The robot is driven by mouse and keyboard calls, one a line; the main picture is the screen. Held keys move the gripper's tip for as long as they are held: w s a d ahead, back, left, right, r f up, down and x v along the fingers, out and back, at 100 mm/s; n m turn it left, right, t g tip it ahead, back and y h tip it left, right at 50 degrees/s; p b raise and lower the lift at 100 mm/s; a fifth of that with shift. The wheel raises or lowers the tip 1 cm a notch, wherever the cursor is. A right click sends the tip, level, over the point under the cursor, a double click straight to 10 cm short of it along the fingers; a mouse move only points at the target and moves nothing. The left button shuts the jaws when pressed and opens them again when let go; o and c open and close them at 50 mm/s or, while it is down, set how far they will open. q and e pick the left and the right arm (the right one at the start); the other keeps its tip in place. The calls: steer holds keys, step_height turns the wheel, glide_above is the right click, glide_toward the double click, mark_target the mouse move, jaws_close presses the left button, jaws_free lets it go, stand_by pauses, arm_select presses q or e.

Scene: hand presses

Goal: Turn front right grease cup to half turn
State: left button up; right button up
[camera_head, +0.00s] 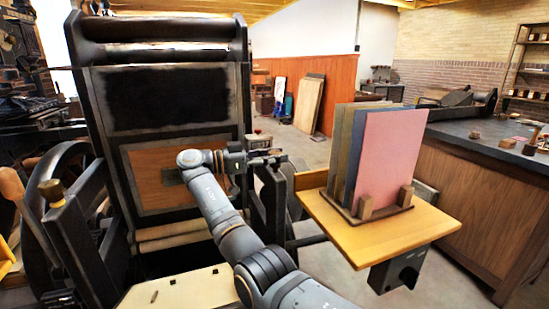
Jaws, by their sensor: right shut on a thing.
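My right gripper (274,158) reaches in from the bottom of the head view and is shut at the top of the press's right front post (272,190). The front right grease cup is between or behind its fingers and is mostly hidden, so its turn angle cannot be read. A matching brass grease cup (52,191) stands upright on the left front post, clear of any gripper. The black hand press (165,95) stands at the left, with its framed panel raised. My left gripper is not in view.
A wooden shelf (405,237) holding upright coloured boards (385,150) stands just right of my right gripper. A pale board (175,293) lies below my arm. A dark-topped counter (480,150) is at the far right. Open floor shows behind the gripper.

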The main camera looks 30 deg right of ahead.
mark_target(275, 152)
steer(key=o, duration=1.2)
steer(key=shift+d, duration=0.1)
step_height(275, 152, up, 10)
